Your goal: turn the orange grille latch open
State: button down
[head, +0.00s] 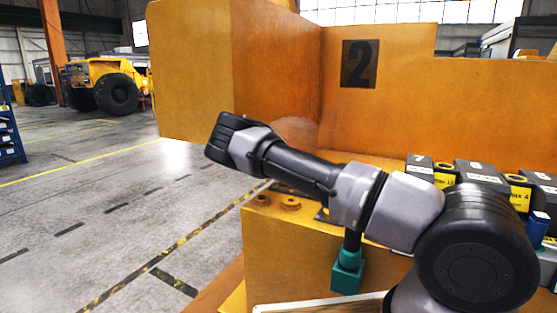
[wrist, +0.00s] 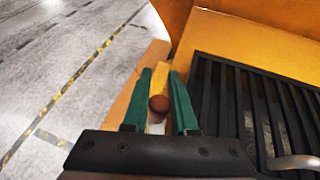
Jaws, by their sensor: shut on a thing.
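In the wrist view my gripper (wrist: 161,75) has its two green fingers on either side of a narrow orange piece with a rounded brown end, which appears to be the orange latch (wrist: 159,104). The gripper is shut on it. The fingers hide part of the latch, so its exact angle is hard to tell. The black slatted grille (wrist: 260,95) lies just right of the fingers. In the head view my arm crosses the casting and hides most of that area; neither the latch nor the grille can be made out clearly there.
Several labelled dark blocks (head: 480,172) stand at the right. A silver handle (wrist: 295,162) crosses the grille's lower right. Open floor (head: 110,195) lies left.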

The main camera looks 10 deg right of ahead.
jog(key=shift+f, duration=0.15)
jog(key=c, duration=0.7)
grip_release()
jog(key=shift+s, duration=0.1)
jog(key=v, duration=1)
jog(key=shift+s+a, duration=0.2)
jog(key=shift+s, duration=0.1)
jog(key=shift+d+r, duration=0.1)
jog(key=shift+r, duration=0.1)
